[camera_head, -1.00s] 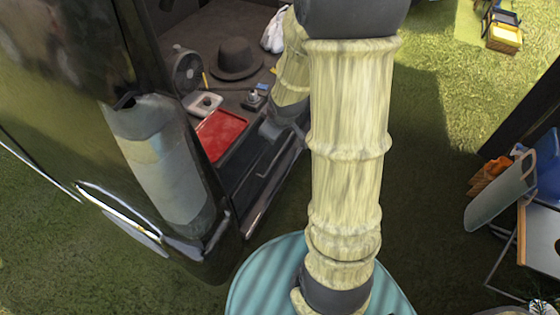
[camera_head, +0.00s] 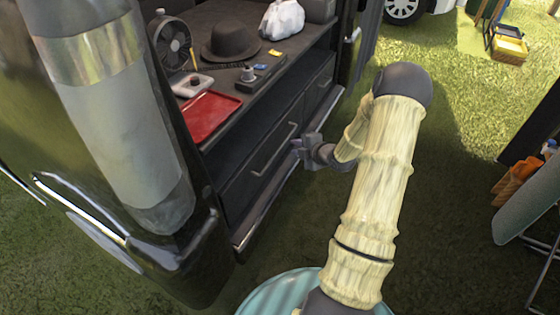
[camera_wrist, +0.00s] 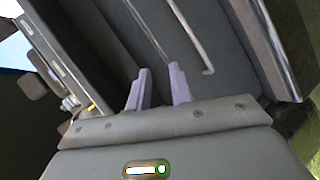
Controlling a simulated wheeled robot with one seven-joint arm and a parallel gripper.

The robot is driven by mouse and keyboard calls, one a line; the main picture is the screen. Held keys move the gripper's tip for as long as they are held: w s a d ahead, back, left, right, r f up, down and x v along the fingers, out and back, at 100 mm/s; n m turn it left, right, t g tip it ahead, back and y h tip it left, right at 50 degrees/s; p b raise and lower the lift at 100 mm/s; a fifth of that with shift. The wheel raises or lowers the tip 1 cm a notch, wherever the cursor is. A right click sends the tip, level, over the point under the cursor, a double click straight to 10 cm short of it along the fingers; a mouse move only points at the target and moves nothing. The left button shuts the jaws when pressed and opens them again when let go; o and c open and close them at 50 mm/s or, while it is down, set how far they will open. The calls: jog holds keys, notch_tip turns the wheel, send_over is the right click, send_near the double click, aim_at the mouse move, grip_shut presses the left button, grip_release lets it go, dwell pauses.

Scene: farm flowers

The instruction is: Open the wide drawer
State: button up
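The wide drawer (camera_head: 243,187) is a dark grey front under the counter in the van's open side, with a long metal bar handle (camera_head: 274,150). Its front looks flush with the cabinet. In the wrist view the drawer front (camera_wrist: 222,50) fills the upper right, and the bar handle (camera_wrist: 190,38) runs across it. My gripper (camera_head: 299,149) is just in front of the drawer's right part, near the handle's right end. In the wrist view my gripper (camera_wrist: 158,75) has its two purple fingers apart with nothing between them. The handle lies beyond and to the right of the fingertips.
On the counter stand a red tray (camera_head: 209,115), a dark hat (camera_head: 231,41), a fan (camera_head: 172,43), a white bag (camera_head: 283,19) and small items. A narrower front (camera_head: 319,88) is right of the wide drawer.

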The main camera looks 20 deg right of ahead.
aim_at(280, 147)
jog(key=s+d+f+n+t+y+b, duration=0.1)
jog(key=d+f+n+t+b, duration=0.2)
jog(key=f+b, duration=0.4)
notch_tip(280, 147, down, 4)
jog(key=shift+s+d+f+n+t, duration=0.2)
jog(key=shift+d+n+t, duration=0.15)
jog(key=shift+d, duration=0.55)
jog(key=shift+b, duration=0.3)
jog(key=b+x, duration=0.6)
jog(key=x, duration=1.1)
jog(key=shift+a+f, duration=0.15)
jog(key=shift+w, duration=0.2)
grip_shut()
